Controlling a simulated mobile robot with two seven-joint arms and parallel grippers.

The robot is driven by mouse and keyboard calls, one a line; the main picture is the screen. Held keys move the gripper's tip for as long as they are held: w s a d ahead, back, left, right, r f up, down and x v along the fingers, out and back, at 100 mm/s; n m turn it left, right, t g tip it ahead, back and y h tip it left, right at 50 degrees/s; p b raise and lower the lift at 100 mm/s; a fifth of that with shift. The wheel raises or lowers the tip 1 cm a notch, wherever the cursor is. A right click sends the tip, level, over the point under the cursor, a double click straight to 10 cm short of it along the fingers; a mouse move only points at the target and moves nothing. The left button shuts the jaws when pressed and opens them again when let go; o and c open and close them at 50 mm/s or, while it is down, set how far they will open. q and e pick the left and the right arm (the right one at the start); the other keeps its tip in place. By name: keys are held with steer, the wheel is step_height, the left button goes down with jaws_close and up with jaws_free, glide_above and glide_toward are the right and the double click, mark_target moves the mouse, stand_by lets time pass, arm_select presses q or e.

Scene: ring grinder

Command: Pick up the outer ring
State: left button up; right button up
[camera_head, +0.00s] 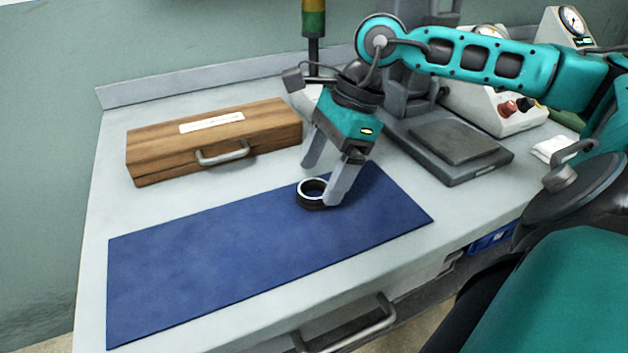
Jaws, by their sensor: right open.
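The outer ring (312,193) is a small dark ring with a light metallic inner edge. It lies flat on the blue mat (220,250), near the mat's back right part. My right gripper (326,183) is open and points down at the ring. One finger is behind the ring and to its left, the other is at its right side and overlaps its edge in the picture. I cannot tell whether that finger touches the ring. My left gripper is not in view.
A wooden case (215,142) with a metal handle stands behind the mat. A grey machine base (455,142) and a white gauge box (495,100) stand at the right. A drawer handle (350,330) juts out at the front. The mat's left part is bare.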

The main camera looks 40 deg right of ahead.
steer(key=shift+x, duration=1.15)
steer(key=c, duration=1.2)
steer(key=shift+r, duration=0.2)
